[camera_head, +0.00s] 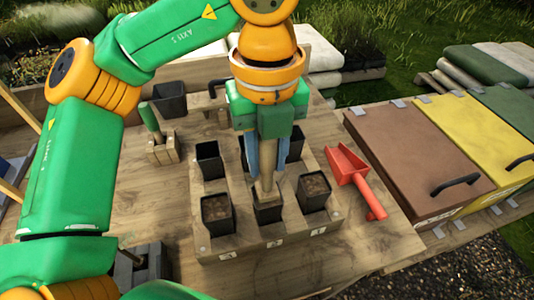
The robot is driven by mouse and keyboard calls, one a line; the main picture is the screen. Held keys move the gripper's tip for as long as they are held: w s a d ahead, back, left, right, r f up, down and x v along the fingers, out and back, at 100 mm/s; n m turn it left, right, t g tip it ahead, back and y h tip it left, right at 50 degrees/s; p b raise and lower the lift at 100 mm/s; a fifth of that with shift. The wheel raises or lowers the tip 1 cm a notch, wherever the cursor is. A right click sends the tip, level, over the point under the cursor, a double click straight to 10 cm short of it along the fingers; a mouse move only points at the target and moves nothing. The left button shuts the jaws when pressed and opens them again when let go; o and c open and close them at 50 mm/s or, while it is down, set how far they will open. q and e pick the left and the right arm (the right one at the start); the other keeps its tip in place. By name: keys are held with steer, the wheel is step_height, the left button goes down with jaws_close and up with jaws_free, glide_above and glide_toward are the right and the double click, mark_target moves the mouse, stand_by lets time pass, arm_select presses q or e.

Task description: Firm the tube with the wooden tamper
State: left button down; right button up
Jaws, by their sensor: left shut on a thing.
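My left gripper (267,165) is shut on the wooden tamper (266,186), which it holds about upright over the front middle of the wooden rack (245,243). The tamper's lower end is at the mouth of the front middle black tube (268,214); how deep it reaches, and the fill there, are hidden. The front left tube (217,214) and front right tube (313,191) hold brown soil. Back tubes stand at the left (209,160) and right (295,144); the back middle one is mostly hidden by my gripper. My right gripper is not in view.
A red scoop (356,180) lies right of the rack. A green-handled tool (150,121) stands in a small wooden holder (163,152) at the left. A black pot (170,99) stands behind. Brown (415,150) and yellow (450,125) lidded bins stand at the right.

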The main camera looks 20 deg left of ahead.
mark_target(267, 189)
arm_select(q)
steer(key=shift+f+b, duration=0.75)
steer(key=shift+f, duration=0.15)
steer(key=shift+f+b, duration=0.65)
steer(key=shift+b, duration=0.15)
stand_by(1.3)
stand_by(0.6)
step_height(267, 189, up, 11)
steer(key=p, duration=1)
steer(key=shift+r, duration=0.15)
stand_by(0.9)
